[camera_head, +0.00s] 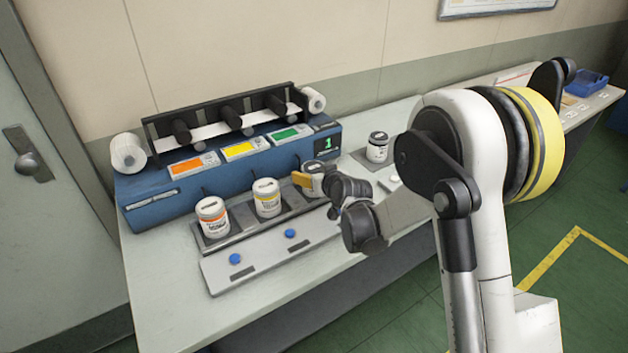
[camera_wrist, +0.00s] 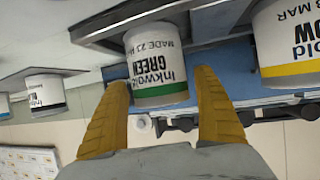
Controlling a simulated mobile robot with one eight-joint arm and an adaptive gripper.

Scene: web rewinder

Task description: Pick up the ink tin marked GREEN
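The tin marked GREEN (camera_wrist: 158,65) shows in the wrist view, which is upside down. It is white with a green band and stands on a dark plate. My gripper (camera_wrist: 162,85) has its two yellow fingers apart, one on either side of the tin, with gaps visible beside it. It does not grip the tin. In the head view my gripper (camera_head: 308,184) is at the third tin place from the left, before the machine's green label. The tin there is mostly hidden by the fingers and wrist.
An orange-banded tin (camera_head: 212,217) and a yellow-banded tin (camera_head: 266,198) stand left of my gripper. The yellow one also shows in the wrist view (camera_wrist: 285,45). Another tin (camera_head: 377,148) stands to the right. The blue machine (camera_head: 160,198) is behind; a panel with blue buttons (camera_head: 262,262) is in front.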

